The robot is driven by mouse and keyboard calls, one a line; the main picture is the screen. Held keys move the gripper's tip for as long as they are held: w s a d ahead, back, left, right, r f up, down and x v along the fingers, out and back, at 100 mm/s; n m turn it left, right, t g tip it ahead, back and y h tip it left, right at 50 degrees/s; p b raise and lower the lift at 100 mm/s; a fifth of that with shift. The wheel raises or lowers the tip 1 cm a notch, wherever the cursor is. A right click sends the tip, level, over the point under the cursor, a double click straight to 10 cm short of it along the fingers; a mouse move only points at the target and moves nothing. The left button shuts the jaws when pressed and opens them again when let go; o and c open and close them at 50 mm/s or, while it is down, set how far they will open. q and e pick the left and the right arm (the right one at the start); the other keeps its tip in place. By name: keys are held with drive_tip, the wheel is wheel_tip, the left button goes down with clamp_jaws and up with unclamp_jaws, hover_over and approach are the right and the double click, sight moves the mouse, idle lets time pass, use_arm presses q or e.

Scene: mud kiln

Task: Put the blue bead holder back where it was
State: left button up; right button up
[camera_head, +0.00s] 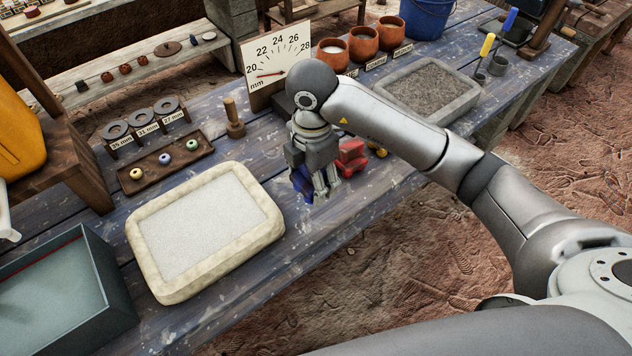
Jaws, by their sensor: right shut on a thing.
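My right gripper (316,188) points down over the blue table, right of the pale framed tray. It is shut on the blue bead holder (301,185), which shows only partly beside the fingers. I cannot tell whether the holder touches the table. A red holder (351,157) stands just right of the gripper, partly behind it. A small yellow thing (378,150), mostly hidden by my arm, is beyond the red one. My left gripper is not in view.
The pale framed tray (166,283) lies left of the gripper. A wooden bead tray (160,184) with 3 rings, a peg (233,119) and a dial board (273,59) stand behind. A grey stone tray (466,101) lies right. Bare table shows in front of the gripper.

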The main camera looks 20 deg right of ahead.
drive_tip(key=w+f, duration=0.1)
drive_tip(key=f, duration=0.1)
drive_tip(key=w+d+f, duration=0.1)
drive_tip(key=w+f, duration=0.1)
drive_tip(key=w+d+f+p, duration=0.1)
drive_tip(key=w+f, duration=0.1)
drive_tip(key=shift+w+d, duration=0.15)
drive_tip(key=shift+w, duration=0.05)
wheel_tip(320, 180, down, 3)
drive_tip(key=shift+p, duration=0.5)
drive_tip(key=shift+f, duration=0.15)
drive_tip(key=shift+f, duration=0.1)
drive_tip(key=o, duration=1.1)
drive_tip(key=shift+o, duration=0.2)
